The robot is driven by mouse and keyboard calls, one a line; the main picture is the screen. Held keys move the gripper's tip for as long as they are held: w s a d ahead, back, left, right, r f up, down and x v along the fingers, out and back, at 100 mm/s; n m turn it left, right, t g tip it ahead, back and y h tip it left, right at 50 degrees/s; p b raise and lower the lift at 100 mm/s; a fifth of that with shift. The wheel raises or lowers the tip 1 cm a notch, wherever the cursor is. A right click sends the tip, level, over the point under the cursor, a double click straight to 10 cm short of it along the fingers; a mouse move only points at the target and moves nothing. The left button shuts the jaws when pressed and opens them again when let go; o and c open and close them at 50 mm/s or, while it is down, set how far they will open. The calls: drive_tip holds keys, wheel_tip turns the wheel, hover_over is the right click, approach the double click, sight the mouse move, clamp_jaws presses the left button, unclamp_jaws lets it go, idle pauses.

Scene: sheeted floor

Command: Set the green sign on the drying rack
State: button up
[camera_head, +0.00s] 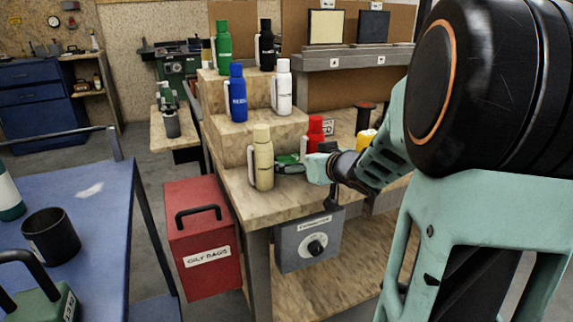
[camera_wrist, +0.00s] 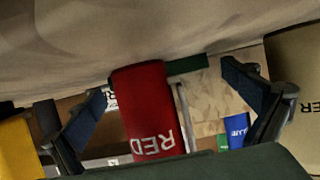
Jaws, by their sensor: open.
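I cannot pick out a green sign for certain. A dark green panel-like shape (camera_wrist: 195,163) fills the bottom of the wrist view, and I cannot tell what it is. In the head view a cream panel (camera_head: 327,27) and a dark panel (camera_head: 374,27) stand on a grey ledge (camera_head: 350,61) with small labels; whether this is the drying rack is unclear. My gripper (camera_head: 297,164) is low over the bench by the red bottle (camera_head: 315,133). In the wrist view my gripper (camera_wrist: 167,82) is open, its fingers spread on either side of the red bottle (camera_wrist: 143,110).
Cream (camera_head: 262,160), blue (camera_head: 237,93), white (camera_head: 282,87) and green (camera_head: 223,48) bottles crowd the stepped wooden stand (camera_head: 228,130). A yellow item (camera_head: 367,140) stands right of the red bottle. A red box (camera_head: 205,250) stands left of the bench.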

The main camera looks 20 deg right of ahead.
drive_tip(key=shift+w, duration=0.1)
drive_tip(key=c, duration=1.2)
drive_tip(key=shift+c, duration=0.2)
drive_tip(key=shift+r, duration=0.15)
